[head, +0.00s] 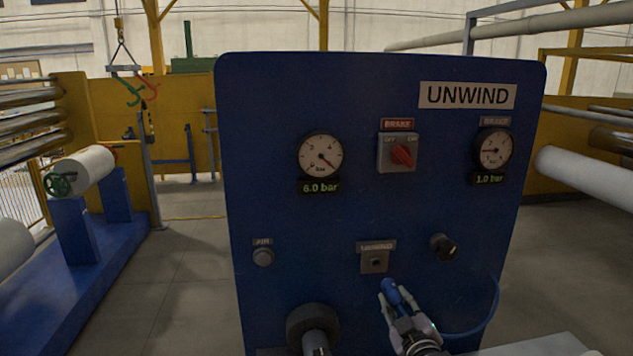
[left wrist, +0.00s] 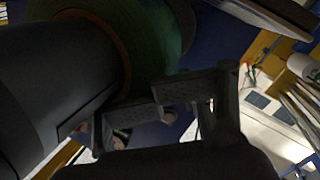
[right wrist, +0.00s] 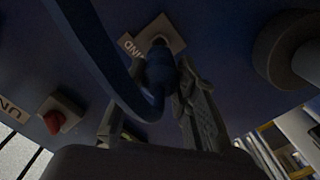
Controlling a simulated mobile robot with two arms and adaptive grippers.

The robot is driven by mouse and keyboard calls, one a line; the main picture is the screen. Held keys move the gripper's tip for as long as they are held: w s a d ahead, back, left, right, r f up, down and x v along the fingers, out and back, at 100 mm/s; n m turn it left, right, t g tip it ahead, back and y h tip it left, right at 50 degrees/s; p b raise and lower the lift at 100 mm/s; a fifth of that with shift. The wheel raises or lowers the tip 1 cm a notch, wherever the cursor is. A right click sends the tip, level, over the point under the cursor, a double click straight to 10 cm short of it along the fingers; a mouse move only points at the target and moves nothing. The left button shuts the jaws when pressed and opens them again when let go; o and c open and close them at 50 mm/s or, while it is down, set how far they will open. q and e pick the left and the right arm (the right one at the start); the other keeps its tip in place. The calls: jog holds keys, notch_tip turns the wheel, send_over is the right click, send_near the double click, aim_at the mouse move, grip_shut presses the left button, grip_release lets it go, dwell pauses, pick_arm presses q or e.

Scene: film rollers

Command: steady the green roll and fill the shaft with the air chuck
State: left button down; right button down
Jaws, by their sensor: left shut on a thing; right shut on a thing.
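My right gripper (head: 396,305) is shut on the blue air chuck (head: 391,290), just below a small grey socket plate (head: 375,262) on the blue panel. In the right wrist view the chuck (right wrist: 160,75) points at that plate (right wrist: 162,32), its tip overlapping the plate's lower edge. I cannot tell whether they touch. In the left wrist view the green roll (left wrist: 155,32) shows as a dark green ring around a brown core, with a thick dark cylinder at left, probably the shaft. My left gripper (left wrist: 185,105) is shut against the roll; the contact is dark and partly hidden.
The blue panel (head: 300,225) bears two gauges, reading 6.0 bar (head: 321,156) and 1.0 bar (head: 493,149), a red brake switch (head: 401,155), an AIR button (head: 263,257) and a black knob (head: 444,246). A blue hose (head: 480,325) loops at right. Open floor (head: 190,270) lies left.

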pick_arm(q)
jog(key=shift+s+d+f, duration=0.2)
jog(key=shift+s+f, duration=0.1)
jog(key=shift+s, duration=0.3)
pick_arm(e)
jog(key=shift+w+r, duration=0.15)
jog(key=shift+w, duration=0.25)
pick_arm(q)
jog(key=shift+s+p, duration=0.35)
pick_arm(e)
jog(key=shift+a+r, duration=0.1)
jog(key=shift+r, duration=0.05)
jog(key=shift+s+r, duration=0.15)
jog(key=shift+s, duration=0.1)
jog(key=shift+w, duration=0.15)
pick_arm(q)
jog(key=s+d, duration=0.1)
jog(key=s, duration=0.5)
pick_arm(e)
jog(key=shift+s, duration=0.2)
pick_arm(q)
jog(key=shift+w+a+r, duration=0.1)
jog(key=shift+a+r, duration=0.05)
jog(key=shift+a, duration=0.05)
